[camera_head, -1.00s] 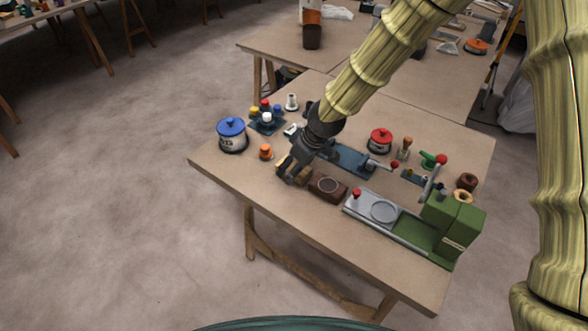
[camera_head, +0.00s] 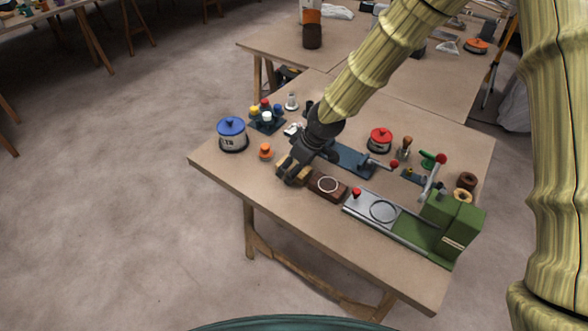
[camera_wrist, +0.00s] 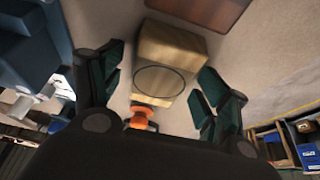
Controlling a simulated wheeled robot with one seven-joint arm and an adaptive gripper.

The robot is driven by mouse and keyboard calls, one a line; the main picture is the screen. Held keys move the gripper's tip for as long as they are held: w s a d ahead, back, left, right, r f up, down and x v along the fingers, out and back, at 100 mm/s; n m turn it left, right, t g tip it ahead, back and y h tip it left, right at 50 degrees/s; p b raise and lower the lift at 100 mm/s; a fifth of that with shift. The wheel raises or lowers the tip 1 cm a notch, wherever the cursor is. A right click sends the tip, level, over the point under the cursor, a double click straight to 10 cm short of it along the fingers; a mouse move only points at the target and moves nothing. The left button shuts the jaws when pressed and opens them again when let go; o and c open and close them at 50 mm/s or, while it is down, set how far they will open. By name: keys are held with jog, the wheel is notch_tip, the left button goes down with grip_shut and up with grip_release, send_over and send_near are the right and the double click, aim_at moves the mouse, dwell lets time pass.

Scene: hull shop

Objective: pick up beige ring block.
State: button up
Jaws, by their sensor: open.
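The beige ring block (camera_wrist: 170,55) is a pale wooden block with a thin dark ring on its face. In the wrist view it lies between my two dark green finger pads, with a gap on each side. In the head view only small tan parts of the block (camera_head: 305,173) show, since my fingers cover the rest. My gripper (camera_head: 291,177) is open and low over the table, with its fingers on either side of the block. The gripper also shows in the wrist view (camera_wrist: 162,72).
A dark brown ring block (camera_head: 328,187) lies close to the right. An orange knobbed piece (camera_head: 265,151) and a blue pot (camera_head: 232,134) stand to the left. A blue-grey vise-like tool (camera_head: 350,159) is behind, and a green and grey machine (camera_head: 450,222) stands at right.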

jog(key=shift+c, duration=0.2)
jog(key=c, duration=1.1)
